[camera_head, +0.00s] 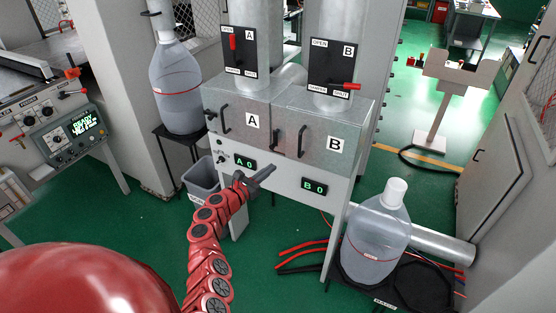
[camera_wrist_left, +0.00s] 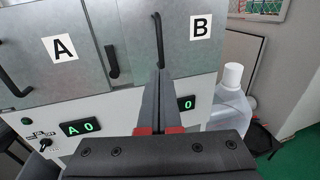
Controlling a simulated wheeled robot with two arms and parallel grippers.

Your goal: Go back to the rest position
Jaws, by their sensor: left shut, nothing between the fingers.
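My left gripper (camera_head: 262,176) is shut and empty. Its red segmented arm rises from the bottom of the head view. The gripper is in front of the grey metal cabinet (camera_head: 310,155), near the displays reading "A 0" (camera_head: 245,162) and "B 0" (camera_head: 314,186). In the left wrist view its closed dark fingers (camera_wrist_left: 161,85) point up toward the cabinet front, between the labels A (camera_wrist_left: 59,48) and B (camera_wrist_left: 201,27). I cannot tell whether they touch the cabinet. My right gripper is not in view.
A large clear bottle (camera_head: 376,240) with a white cap stands on a low black stand at right. Another bottle (camera_head: 178,85) stands on a stand at left. A grey bin (camera_head: 201,180) is beside the cabinet. Red and black hoses (camera_head: 300,252) lie on the green floor. A control panel (camera_head: 70,135) is at far left.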

